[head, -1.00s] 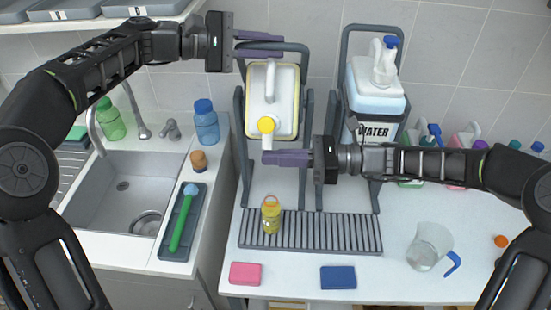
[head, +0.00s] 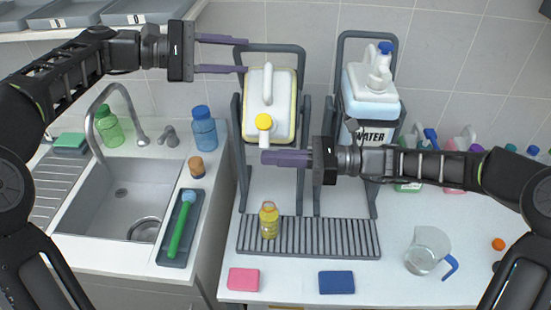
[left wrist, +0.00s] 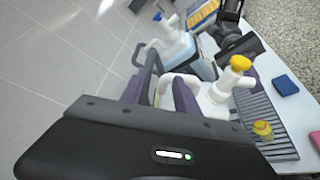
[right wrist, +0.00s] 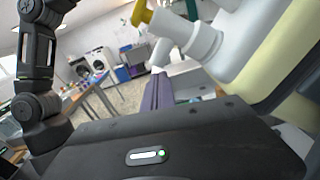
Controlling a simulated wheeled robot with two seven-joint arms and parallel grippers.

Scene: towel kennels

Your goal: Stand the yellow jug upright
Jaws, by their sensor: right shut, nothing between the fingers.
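The yellow jug (head: 283,100) is a white jug with yellowish edges and a yellow cap. It lies tipped forward in the left grey cradle (head: 238,125), its white spout pointing down. My left gripper (head: 243,56) is open and empty, with its fingertips by the upper left of the cradle frame. In the left wrist view the jug (left wrist: 212,108) shows beyond the fingers. My right gripper (head: 264,157) is shut and empty just below the spout end; I cannot tell whether it touches. The jug's body and spout (right wrist: 203,45) loom close in the right wrist view.
A yellow bottle (head: 269,221) stands on the drain grate (head: 325,238) below the jug. A water jug (head: 372,105) stands in the right cradle. A clear pitcher (head: 425,252), a pink sponge (head: 243,279) and a blue sponge (head: 336,282) are on the counter. The sink (head: 115,200) is left.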

